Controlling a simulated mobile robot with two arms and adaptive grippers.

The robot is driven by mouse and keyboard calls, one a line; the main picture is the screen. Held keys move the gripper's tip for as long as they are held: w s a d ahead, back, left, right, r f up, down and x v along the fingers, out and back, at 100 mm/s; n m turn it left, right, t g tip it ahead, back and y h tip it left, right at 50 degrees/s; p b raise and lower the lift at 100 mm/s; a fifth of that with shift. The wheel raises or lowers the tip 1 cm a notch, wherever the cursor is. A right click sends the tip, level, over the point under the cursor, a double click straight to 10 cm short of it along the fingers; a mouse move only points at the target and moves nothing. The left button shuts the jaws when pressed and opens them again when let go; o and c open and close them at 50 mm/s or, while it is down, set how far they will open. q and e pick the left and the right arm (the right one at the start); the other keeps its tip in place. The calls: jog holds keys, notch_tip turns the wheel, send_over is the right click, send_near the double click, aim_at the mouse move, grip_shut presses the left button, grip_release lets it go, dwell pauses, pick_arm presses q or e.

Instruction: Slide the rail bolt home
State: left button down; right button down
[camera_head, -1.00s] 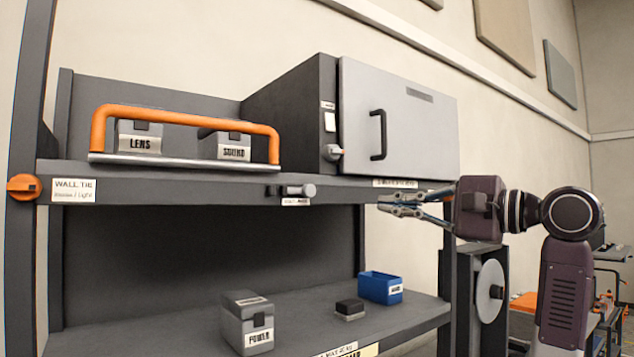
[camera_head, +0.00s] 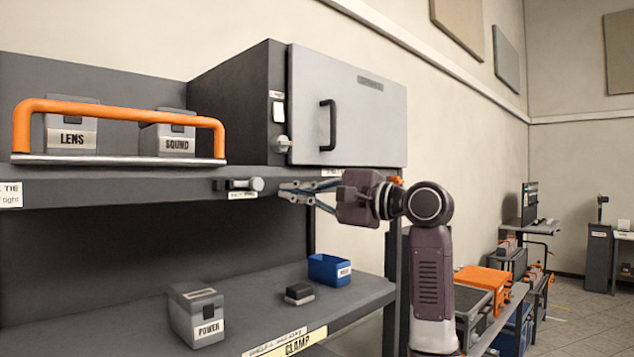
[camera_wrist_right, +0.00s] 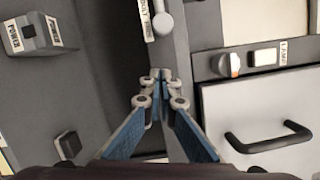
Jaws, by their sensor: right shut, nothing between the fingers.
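In the right wrist view the bolt's knob (camera_wrist_right: 162,22) is at the top, ahead of the fingertips. My right gripper (camera_head: 283,188) is just right of the knob, level with it, with a small gap. It also shows in the right wrist view (camera_wrist_right: 160,76), where its fingertips meet with nothing between them. My left gripper is in neither view.
Below are a POWER box (camera_head: 196,318), a dark block (camera_head: 299,293) and a blue bin (camera_head: 329,270). Carts stand at right.

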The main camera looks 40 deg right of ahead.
aim_at(256, 188)
jog(key=a, duration=0.2)
jog(key=a+r+p, duration=0.1)
jog(key=shift+s+a, duration=0.35)
jog(key=shift+a, duration=0.05)
jog(key=shift+d+f, duration=0.1)
jog(key=shift+s+a, duration=0.15)
jog(key=shift+a, duration=1.7)
jog(key=shift+d, duration=0.1)
